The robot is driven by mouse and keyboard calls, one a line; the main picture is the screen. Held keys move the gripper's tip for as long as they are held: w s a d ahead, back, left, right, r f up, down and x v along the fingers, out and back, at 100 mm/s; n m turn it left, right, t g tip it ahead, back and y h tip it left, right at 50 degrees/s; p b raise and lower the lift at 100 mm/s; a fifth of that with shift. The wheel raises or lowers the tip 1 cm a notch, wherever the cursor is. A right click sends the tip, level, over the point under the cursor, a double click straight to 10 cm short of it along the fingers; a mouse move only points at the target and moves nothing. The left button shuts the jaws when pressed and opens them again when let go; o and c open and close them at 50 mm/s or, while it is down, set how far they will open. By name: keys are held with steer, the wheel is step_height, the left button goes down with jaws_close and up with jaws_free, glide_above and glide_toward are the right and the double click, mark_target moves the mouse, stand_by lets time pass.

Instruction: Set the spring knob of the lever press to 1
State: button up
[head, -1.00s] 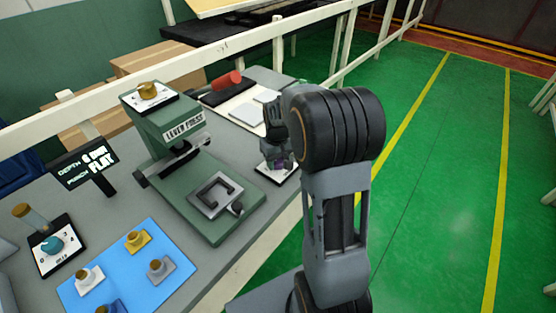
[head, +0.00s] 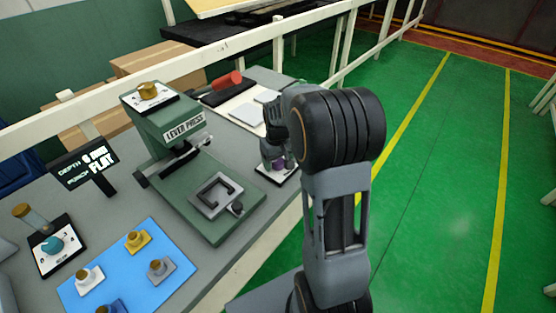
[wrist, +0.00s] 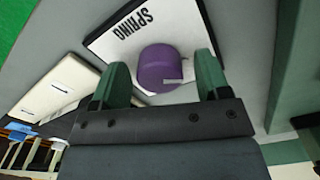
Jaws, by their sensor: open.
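The purple spring knob (wrist: 165,68) sits on a white plate with a black border (wrist: 112,46), printed "SPRING" in the wrist view. A pale mark on the knob points toward the right of that view; no scale numbers are readable. My gripper (wrist: 162,62) is open, with one green finger on each side of the knob. Whether either finger touches it I cannot tell. In the head view, the knob (head: 278,165) shows small beneath my gripper (head: 272,152), which partly hides it. The green lever press (head: 172,133) stands to the left.
A red-handled part (head: 226,80) and pale plates (head: 247,113) lie behind. A blue mat (head: 120,262) with several small knobbed pieces lies at front left. A "DEPTH / PUNCH" sign (head: 84,163) stands left of the press. The table edge is close to the spring plate's right.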

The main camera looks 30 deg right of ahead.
mark_target(278, 160)
step_height(278, 160, up, 14)
stand_by(0.6)
steer(key=shift+f, duration=0.1)
stand_by(0.4)
steer(key=s+a+f+t, duration=0.1)
steer(key=s+a, duration=0.3)
steer(key=s, duration=0.4)
steer(key=s+a+f+t+p, duration=0.1)
steer(key=s+a+f+t, duration=0.1)
steer(key=s+a, duration=0.3)
steer(key=s, duration=0.3)
steer(key=shift+a+f+t, duration=0.2)
steer(key=shift+a+t, duration=0.05)
steer(key=shift+t, duration=0.05)
